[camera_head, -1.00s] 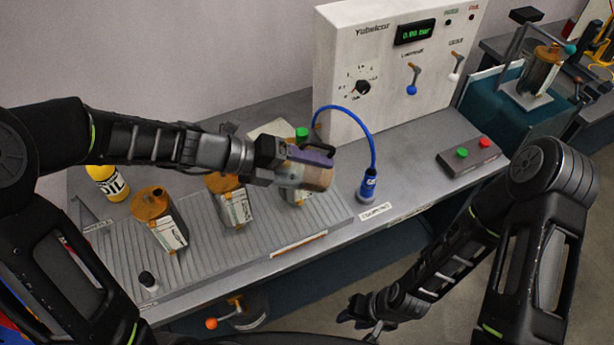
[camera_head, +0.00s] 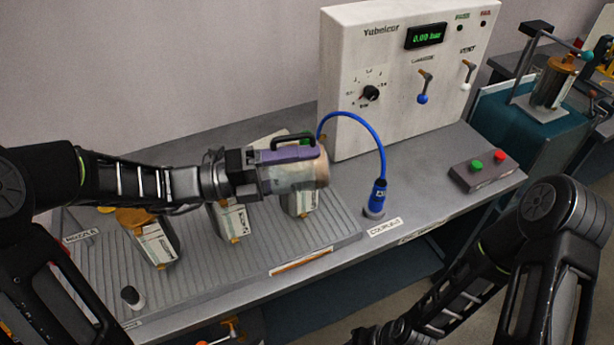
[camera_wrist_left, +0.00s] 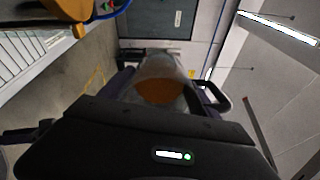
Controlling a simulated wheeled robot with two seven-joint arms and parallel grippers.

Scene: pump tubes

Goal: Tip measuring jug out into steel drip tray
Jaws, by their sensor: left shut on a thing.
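A grey ribbed tray (camera_head: 200,277), which looks like the steel drip tray, lies on the bench below and left of the jug. My right gripper (camera_head: 375,335) is barely in frame at the bottom edge; its jaws cannot be made out.
A blue hose coupling (camera_head: 377,196) stands right of the jug, before a white control panel (camera_head: 350,125). A button box (camera_head: 484,172) sits further right.

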